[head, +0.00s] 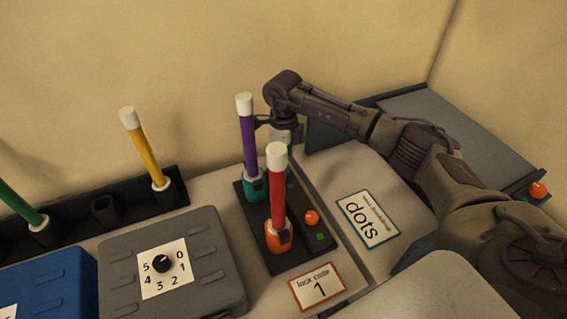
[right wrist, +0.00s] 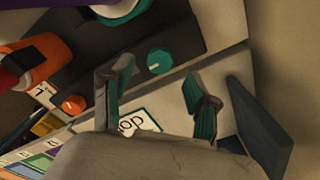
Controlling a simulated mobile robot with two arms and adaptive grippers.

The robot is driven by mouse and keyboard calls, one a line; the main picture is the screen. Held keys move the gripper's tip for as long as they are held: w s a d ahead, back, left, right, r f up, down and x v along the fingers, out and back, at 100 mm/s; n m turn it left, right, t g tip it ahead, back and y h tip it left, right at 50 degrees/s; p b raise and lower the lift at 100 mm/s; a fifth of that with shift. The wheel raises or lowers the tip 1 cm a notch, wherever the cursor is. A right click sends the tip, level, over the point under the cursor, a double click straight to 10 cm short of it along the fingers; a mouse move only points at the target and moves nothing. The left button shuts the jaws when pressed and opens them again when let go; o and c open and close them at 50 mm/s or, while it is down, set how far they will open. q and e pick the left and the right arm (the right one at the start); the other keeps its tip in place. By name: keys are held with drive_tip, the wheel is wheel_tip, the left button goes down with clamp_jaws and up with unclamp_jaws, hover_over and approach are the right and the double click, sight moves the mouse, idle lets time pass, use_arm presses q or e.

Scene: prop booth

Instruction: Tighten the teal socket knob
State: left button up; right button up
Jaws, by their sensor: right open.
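The teal knob (right wrist: 159,61) shows in the right wrist view as a small round knob on the black base (right wrist: 185,25), beside the teal socket (right wrist: 122,12). In the head view the teal socket (head: 254,186) holds a purple rod (head: 248,140) upright; I cannot make out the teal knob there. My right gripper (right wrist: 158,76) is open, with the teal knob seen between its fingertips and nothing held. In the head view my right gripper (head: 284,136) is above the base's far end, partly hidden behind the red rod (head: 277,195). My left gripper is not in view.
The orange socket (head: 279,238) holds the red rod, with an orange knob (head: 312,217) beside it. A grey dial box (head: 215,245), a lock code card (head: 317,287), a dots card (head: 367,219) and a black rack (head: 80,207) with rods stand around. A wall rises behind.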

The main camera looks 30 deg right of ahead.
drive_tip(key=shift+f, duration=2)
clamp_jaws()
